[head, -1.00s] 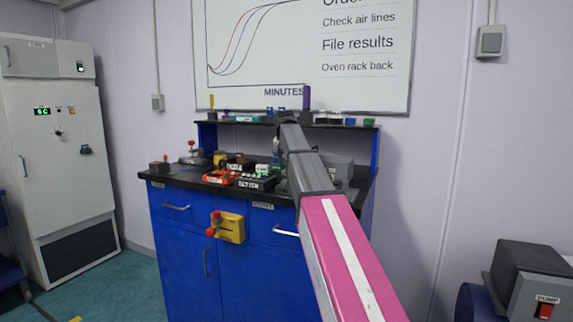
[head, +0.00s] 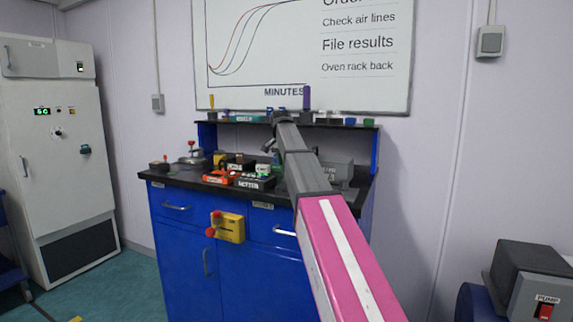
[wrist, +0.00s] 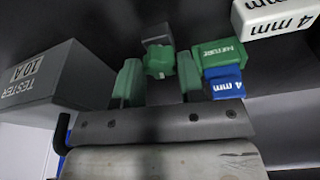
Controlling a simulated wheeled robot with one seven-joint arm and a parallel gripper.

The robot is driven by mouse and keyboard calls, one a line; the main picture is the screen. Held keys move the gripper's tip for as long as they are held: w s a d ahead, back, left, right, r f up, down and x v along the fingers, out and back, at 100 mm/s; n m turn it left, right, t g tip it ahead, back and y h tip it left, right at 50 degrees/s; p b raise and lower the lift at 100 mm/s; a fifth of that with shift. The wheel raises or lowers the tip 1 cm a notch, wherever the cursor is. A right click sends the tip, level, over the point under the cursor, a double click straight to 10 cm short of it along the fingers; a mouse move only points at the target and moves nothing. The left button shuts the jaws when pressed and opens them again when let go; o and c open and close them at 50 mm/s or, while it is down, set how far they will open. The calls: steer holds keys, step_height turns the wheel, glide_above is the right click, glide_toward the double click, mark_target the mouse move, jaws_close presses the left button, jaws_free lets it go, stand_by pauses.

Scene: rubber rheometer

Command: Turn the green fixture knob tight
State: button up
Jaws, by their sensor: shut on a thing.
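The green knob (wrist: 159,62) shows in the wrist view, lobed, in front of a dark grey block (wrist: 157,34). My gripper (wrist: 158,76) has its two green fingers on either side of the knob and is shut on it. Whether both fingers press evenly is hard to see. A green block with white lettering (wrist: 220,53) sits just right of the right finger; its label is too small to read surely.
A grey tester box (wrist: 40,85) stands close on the left in the wrist view. The blue bench (head: 180,235) carries several small items, including an orange one (head: 217,177).

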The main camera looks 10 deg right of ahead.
steer(key=m, duration=0.4)
steer(key=shift+w+m+g+h, duration=0.1)
steer(key=shift+m+g+h, duration=0.2)
steer(key=o, duration=0.8)
